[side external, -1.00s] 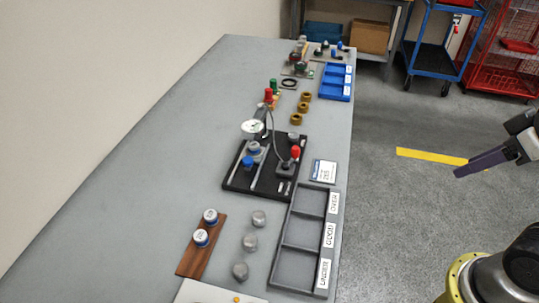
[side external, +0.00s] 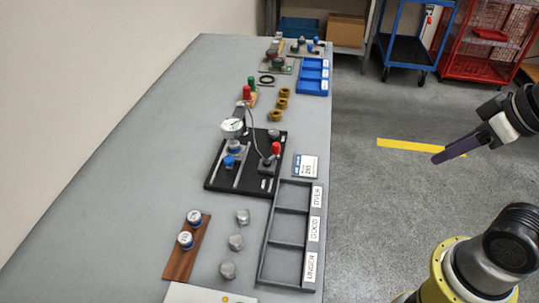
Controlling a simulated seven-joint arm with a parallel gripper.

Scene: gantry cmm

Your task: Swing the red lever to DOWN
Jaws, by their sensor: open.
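The red lever (side external: 276,148) shows as a red knob standing on a small dark block at the right side of the black fixture plate (side external: 219,181). Its labels are too small to read, so I cannot tell which position it is in. My gripper (side external: 436,158) is open and empty. It hangs over the floor to the right of the bench, well apart from the lever, with its dark purple fingers pointing left. The gap between the fingers is hard to see from this side.
A dial gauge (side external: 232,125) and a blue knob (side external: 229,162) stand on the plate left of the lever. A grey sorting tray (side external: 289,211) and a small sign (side external: 305,166) lie nearer the bench's right edge. Open air separates my gripper from the bench (side external: 130,150).

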